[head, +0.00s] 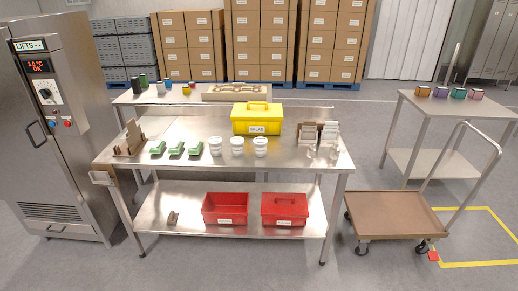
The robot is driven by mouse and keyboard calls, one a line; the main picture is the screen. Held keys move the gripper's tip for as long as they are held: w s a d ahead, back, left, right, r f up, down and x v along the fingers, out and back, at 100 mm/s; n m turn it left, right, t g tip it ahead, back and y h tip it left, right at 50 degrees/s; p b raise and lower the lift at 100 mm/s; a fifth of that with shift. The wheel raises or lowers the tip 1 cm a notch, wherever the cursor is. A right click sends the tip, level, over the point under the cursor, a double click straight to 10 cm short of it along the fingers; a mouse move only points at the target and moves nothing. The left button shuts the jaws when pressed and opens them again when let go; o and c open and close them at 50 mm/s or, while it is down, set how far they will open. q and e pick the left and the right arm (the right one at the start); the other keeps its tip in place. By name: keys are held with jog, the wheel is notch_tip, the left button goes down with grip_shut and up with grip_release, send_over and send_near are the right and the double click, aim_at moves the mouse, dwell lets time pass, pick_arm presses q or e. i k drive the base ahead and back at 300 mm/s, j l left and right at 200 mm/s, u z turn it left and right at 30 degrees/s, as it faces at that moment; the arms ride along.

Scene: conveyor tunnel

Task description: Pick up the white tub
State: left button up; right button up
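Three small white tubs stand in a row near the front middle of the steel table (190,172): a left one (215,147), a middle one (237,147) and a right one (260,147). They look alike, upright and set slightly apart, with dark marks on their sides. Neither of my grippers is in the head view.
Several green items (176,149) lie left of the tubs. Two red bins sit on the lower shelf (180,212). A brown cart (392,212) stands right of the table.

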aim_at(260, 144)
jog(key=i+j+u, duration=0.3)
jog(key=i, duration=0.25)
jog(key=i+u, duration=0.35)
jog(key=i, duration=0.15)
